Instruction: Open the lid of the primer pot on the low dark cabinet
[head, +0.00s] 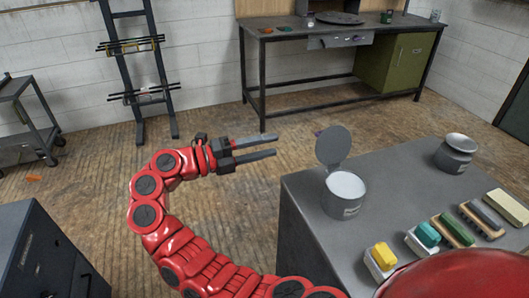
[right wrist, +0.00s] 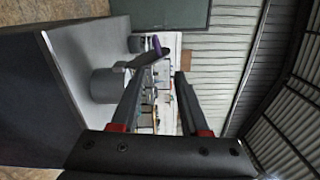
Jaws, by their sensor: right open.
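The primer pot (head: 344,196) is a grey pot near the left edge of the low dark cabinet (head: 306,213). Its round lid (head: 333,146) stands up, tilted open at the back of the rim, and pale contents show inside. My right gripper (head: 275,147) is left of the lid, apart from it, with two dark fingers spread and nothing between them. In the right wrist view, the pot (right wrist: 104,86) is left of the fingers (right wrist: 158,88), with the raised lid partly behind the left finger. My left gripper is not in view.
A second grey pot (head: 455,154) stands farther right on the cabinet. Sponges and brushes (head: 428,236) line its front right. A workbench (head: 340,33), a rack (head: 140,70) and a cart (head: 30,115) stand beyond. The floor between is mostly clear.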

